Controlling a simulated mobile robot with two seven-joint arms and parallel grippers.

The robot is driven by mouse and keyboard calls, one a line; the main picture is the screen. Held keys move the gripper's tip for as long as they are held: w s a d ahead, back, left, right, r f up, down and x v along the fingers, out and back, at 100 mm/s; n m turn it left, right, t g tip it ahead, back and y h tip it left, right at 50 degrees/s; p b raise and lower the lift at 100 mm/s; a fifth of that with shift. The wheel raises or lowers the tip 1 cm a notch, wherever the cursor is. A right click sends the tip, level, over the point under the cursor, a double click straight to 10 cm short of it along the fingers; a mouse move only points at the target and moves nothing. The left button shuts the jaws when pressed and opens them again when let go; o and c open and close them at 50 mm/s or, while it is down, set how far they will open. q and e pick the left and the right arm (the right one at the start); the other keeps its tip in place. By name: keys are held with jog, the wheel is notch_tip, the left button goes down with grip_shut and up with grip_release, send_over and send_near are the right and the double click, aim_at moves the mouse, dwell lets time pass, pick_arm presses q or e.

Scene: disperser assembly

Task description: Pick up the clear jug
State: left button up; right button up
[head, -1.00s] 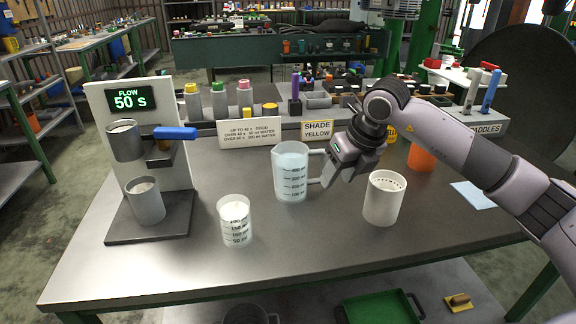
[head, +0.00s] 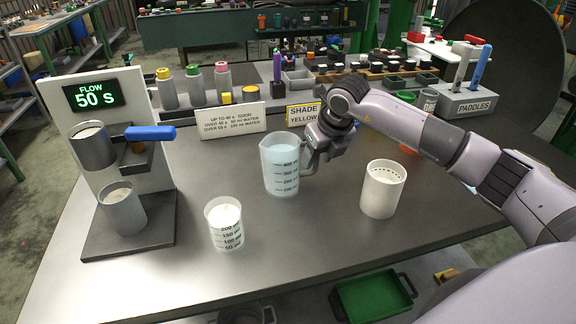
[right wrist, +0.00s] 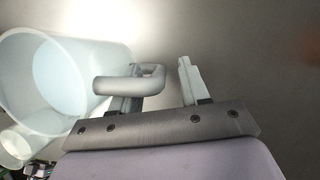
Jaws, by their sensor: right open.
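The clear jug (head: 281,168) stands upright on the metal bench, with printed volume marks and a handle on its right side. My right gripper (head: 309,164) is at that handle. In the right wrist view the jug (right wrist: 62,78) is at the left and its handle (right wrist: 128,84) reaches toward the open fingers (right wrist: 158,86). One finger is partly hidden behind the handle; the other stands apart to its right. The fingers are not closed on the handle. My left gripper is out of view.
A small marked beaker (head: 224,226) stands front left of the jug, and a white perforated cup (head: 382,190) to its right. A flow stand (head: 112,130) is at the left. Signs (head: 232,121) stand behind. The bench front between beaker and cup is clear.

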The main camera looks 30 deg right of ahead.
jog(key=shift+f, duration=0.1)
grip_shut()
jog(key=shift+w, duration=0.1)
jog(key=shift+r, duration=0.2)
